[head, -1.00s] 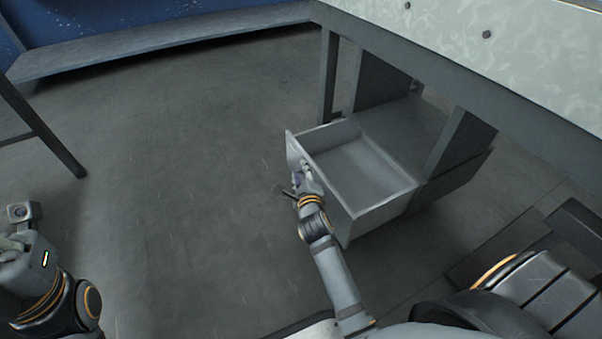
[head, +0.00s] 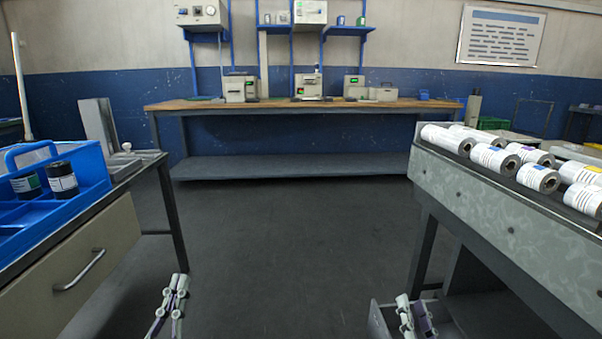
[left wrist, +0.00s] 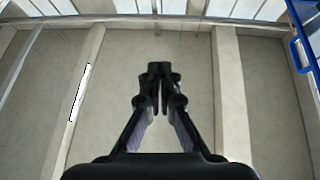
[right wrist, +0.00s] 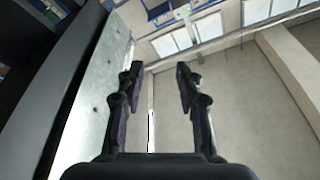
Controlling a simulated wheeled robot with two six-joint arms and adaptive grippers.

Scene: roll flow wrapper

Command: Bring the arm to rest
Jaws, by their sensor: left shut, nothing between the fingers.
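My left gripper (head: 180,281) shows at the bottom left of the head view, fingers pointing up. In the left wrist view (left wrist: 160,72) its fingertips meet, with nothing between them. My right gripper (head: 409,304) is at the bottom right of the head view, also pointing up. In the right wrist view (right wrist: 158,74) its fingers are apart, with nothing between them. The arm links behind both grippers are out of the head view.
A grey open drawer (head: 380,322) sits low behind the right gripper, under the counter (head: 500,215) bearing several rolls. A left bench (head: 95,245) holds a blue tote (head: 88,172). A long workbench (head: 300,106) stands at the back. The floor between (head: 290,240) is clear.

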